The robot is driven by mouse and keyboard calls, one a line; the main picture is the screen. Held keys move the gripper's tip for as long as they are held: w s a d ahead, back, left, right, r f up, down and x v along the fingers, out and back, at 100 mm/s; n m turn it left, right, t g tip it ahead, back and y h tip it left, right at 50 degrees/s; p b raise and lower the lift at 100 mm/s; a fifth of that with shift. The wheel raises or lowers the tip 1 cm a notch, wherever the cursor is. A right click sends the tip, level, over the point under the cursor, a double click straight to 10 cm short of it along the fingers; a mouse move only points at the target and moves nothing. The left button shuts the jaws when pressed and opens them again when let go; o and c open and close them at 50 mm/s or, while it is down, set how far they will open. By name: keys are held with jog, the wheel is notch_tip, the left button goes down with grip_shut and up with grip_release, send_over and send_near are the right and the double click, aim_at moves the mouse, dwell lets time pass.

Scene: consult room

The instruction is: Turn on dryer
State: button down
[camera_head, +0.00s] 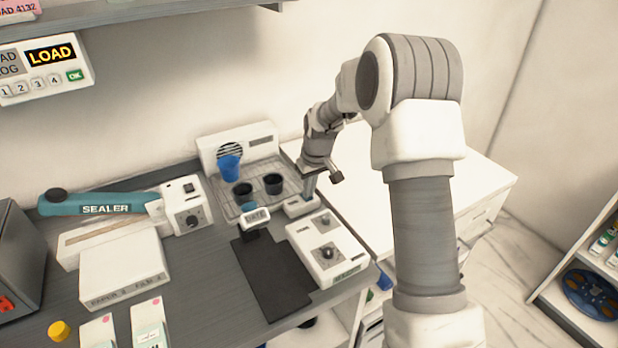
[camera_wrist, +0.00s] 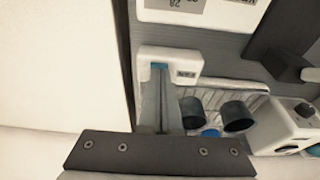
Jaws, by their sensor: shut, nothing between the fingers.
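The dryer seems to be the unit with a white back panel (camera_head: 262,142), a round vent and a wire rack (camera_head: 222,207) at the back of the counter. On the rack are a blue cup (camera_head: 229,169) and two black cups (camera_head: 243,195) (camera_head: 274,184). A small white block (camera_head: 297,208) sits at the rack's front right corner; its labelled face shows in the wrist view (camera_wrist: 187,75). My gripper (camera_head: 309,193) is shut and empty, pointing down at this block. In the wrist view the fingertips (camera_wrist: 160,70) overlap it; I cannot tell whether they touch.
A white box with knobs (camera_head: 325,250) and a dark mat (camera_head: 268,280) lie in front, with a DATE-labelled piece (camera_head: 256,217) nearby. A teal sealer (camera_head: 105,204) and its white control box (camera_head: 187,205) stand left. The white surface (camera_head: 400,200) on the right looks clear.

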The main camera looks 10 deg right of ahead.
jog(key=shift+f, duration=0.2)
jog(key=shift+s+f+b, duration=0.1)
jog(key=shift+f+b, duration=0.35)
jog(key=shift+b, duration=0.05)
jog(key=shift+r, duration=0.2)
jog(key=shift+w+a+r+p, duration=0.2)
jog(key=shift+w+r+p, duration=0.15)
jog(key=shift+w+p, duration=0.25)
jog(key=shift+w, duration=0.1)
